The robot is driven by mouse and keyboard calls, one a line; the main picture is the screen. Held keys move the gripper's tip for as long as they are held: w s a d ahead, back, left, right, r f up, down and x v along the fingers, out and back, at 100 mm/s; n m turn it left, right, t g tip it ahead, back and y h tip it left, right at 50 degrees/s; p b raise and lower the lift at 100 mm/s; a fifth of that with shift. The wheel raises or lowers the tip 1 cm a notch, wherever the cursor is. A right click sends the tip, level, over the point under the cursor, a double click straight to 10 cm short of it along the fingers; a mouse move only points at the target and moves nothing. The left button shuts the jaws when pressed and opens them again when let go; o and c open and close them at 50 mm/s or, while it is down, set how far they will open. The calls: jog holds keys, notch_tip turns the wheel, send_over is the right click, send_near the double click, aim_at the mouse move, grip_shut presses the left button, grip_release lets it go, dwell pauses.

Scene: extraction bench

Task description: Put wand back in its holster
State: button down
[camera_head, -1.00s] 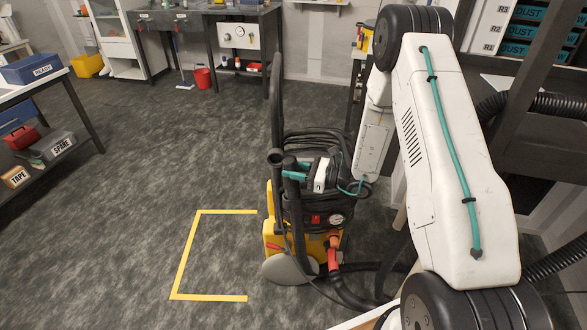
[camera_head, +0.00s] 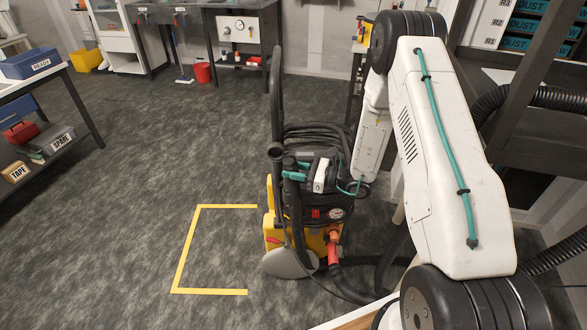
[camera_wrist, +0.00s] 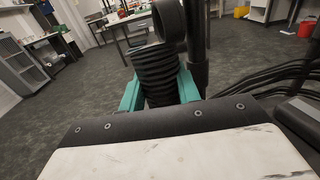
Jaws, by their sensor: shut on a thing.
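The wand (camera_head: 276,153) shows as a dark tube with a round open top end, upright at the front of the yellow and black extractor (camera_head: 273,239). My gripper (camera_head: 291,169) has its teal fingers shut on the wand just below that end. In the wrist view, my gripper (camera_wrist: 160,88) is closed around the wand's black ribbed part (camera_wrist: 158,72), with the round end above it. The wand's lower end is hard to tell from the extractor's dark parts and hoses. I cannot make out the holster, or whether the wand sits in it.
The extractor's tall black handle (camera_head: 276,90) rises close beside the wand. Black hoses (camera_head: 350,285) lie low at the right. A yellow floor outline (camera_head: 185,245) at the left is empty. A shelf bench (camera_head: 85,115) stands far left. Open carpet lies between.

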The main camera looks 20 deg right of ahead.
jog(key=shift+f, duration=0.75)
jog(key=c, duration=0.9)
grip_release()
jog(key=v, duration=0.7)
jog(key=shift+s+d, duration=0.25)
jog(key=shift+d, duration=0.05)
jog(key=shift+f, duration=0.1)
